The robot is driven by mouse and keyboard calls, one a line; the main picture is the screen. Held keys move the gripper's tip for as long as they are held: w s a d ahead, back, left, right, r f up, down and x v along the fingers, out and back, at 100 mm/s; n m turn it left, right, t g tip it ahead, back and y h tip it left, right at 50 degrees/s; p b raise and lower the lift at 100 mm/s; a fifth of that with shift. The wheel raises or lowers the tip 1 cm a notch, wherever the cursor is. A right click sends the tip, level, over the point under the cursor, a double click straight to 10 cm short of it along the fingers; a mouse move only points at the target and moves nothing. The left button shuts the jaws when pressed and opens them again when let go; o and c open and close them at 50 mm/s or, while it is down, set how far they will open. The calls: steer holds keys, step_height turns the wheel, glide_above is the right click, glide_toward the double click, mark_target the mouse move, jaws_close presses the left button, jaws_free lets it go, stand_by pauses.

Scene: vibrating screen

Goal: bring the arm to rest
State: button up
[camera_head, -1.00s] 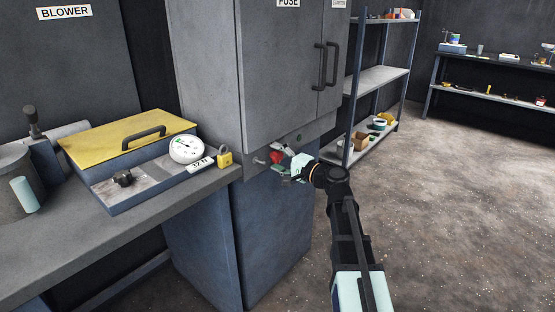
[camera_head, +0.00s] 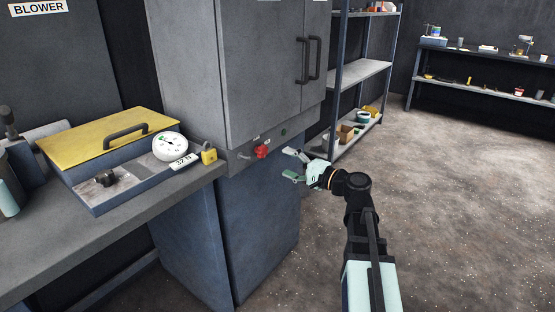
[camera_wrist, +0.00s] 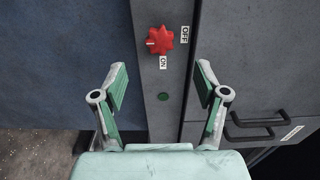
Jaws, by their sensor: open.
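My gripper (camera_head: 291,166) is open and empty in the head view. It hangs to the right of the red star-shaped knob (camera_head: 262,152) on the grey cabinet's lower strip, clear of it. In the wrist view my gripper (camera_wrist: 160,85) shows two spread green-padded fingers with nothing between them. The red knob (camera_wrist: 159,41) lies beyond the fingertips there, with an ON label (camera_wrist: 163,62) below it and an OFF label (camera_wrist: 185,35) to its right.
The grey cabinet (camera_head: 235,70) with dark handles stands behind the knob. A workbench (camera_head: 120,222) at left carries a yellow-lidded box (camera_head: 105,135), a round gauge (camera_head: 169,147) and a yellow padlock (camera_head: 209,155). Shelves (camera_head: 360,75) stand behind. The floor at right is clear.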

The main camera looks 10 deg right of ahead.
steer(key=shift+s+d, duration=0.45)
steer(key=shift+s, duration=0.1)
steer(key=s+a+f+n+g+h, duration=0.15)
steer(key=s+f+g, duration=0.3)
steer(key=f, duration=0.75)
steer(key=s+a+f+n+g+h, duration=0.15)
steer(key=s+f+g, duration=0.3)
steer(key=f, duration=0.75)
steer(key=s+a+f+n+g+h, duration=0.1)
steer(key=s+a+f+n+g, duration=0.15)
steer(key=s+f, duration=0.6)
steer(key=s+f+g+h, duration=0.2)
steer(key=s+f+g, duration=0.4)
steer(key=f, duration=0.7)
steer(key=s+a+f+n+g+h, duration=0.15)
steer(key=s+f+g+h, duration=0.35)
steer(key=s, duration=1)
steer(key=s+f+n+g, duration=0.25)
steer(key=s+f, duration=0.45)
steer(key=s, duration=0.7)
steer(key=w+r+t+p, duration=0.2)
steer(key=r+p, duration=0.6)
steer(key=p, duration=0.3)
steer(key=w+r+t+p, duration=0.2)
steer(key=r+p, duration=0.6)
steer(key=p, duration=0.3)
